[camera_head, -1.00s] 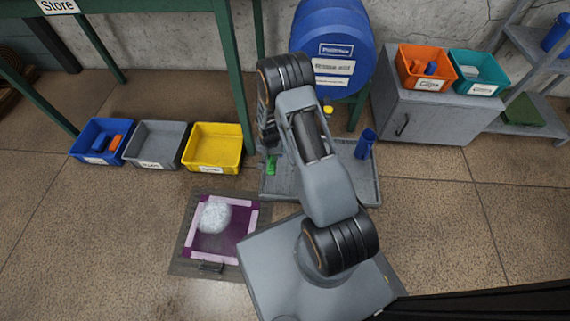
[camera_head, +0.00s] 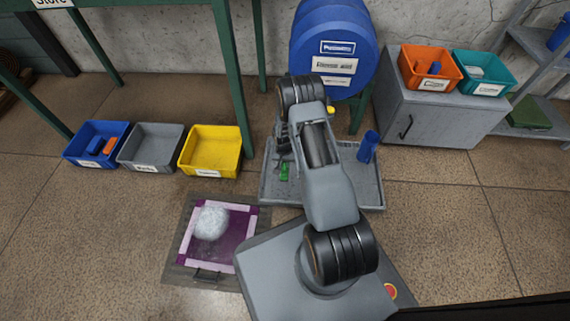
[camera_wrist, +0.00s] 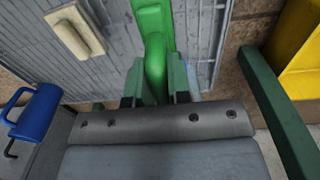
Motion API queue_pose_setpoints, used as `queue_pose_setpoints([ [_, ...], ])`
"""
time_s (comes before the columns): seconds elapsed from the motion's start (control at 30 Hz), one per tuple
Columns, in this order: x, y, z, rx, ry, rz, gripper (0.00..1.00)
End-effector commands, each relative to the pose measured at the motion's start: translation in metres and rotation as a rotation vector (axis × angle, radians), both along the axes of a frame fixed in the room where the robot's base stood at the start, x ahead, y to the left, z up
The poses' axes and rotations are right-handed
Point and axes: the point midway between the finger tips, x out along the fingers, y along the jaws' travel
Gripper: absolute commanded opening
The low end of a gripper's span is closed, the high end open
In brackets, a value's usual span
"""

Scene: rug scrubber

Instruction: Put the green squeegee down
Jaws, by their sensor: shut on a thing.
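The green squeegee (camera_wrist: 154,35) is held in my gripper (camera_wrist: 157,88), which is shut on its handle in the wrist view. It points away from the gripper over the ribbed grey tray (camera_wrist: 115,75). I cannot tell whether it touches the tray floor. In the head view a small green part of the squeegee (camera_head: 284,171) shows over the left part of the tray (camera_head: 325,199). My arm hides most of the gripper there.
A blue jug (camera_head: 368,147) stands in the tray's right side, with a cream block (camera_wrist: 75,31) also in the tray. A yellow bin (camera_head: 211,168) and green table leg (camera_head: 231,85) are left of the tray. A blue barrel (camera_head: 333,25) is behind. A foamy purple rug (camera_head: 225,245) lies in front.

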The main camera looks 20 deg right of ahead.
Motion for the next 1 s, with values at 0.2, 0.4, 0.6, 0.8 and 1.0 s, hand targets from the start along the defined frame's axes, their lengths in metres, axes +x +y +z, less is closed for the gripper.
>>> queue_pose_setpoints([
  [0.2, 0.0, 0.0, -0.001, 0.0, -0.001, 0.0, 0.0],
  [0.4, 0.0, 0.0, -0.004, 0.0, 0.0, 0.0, 0.0],
  [0.6, 0.0, 0.0, -0.01, 0.0, 0.0, 0.0, 0.0],
  [0.8, 0.0, 0.0, -0.013, 0.0, -0.001, 0.0, 0.0],
  [1.0, 0.0, 0.0, -0.013, 0.0, 0.0, 0.0, 0.37],
])
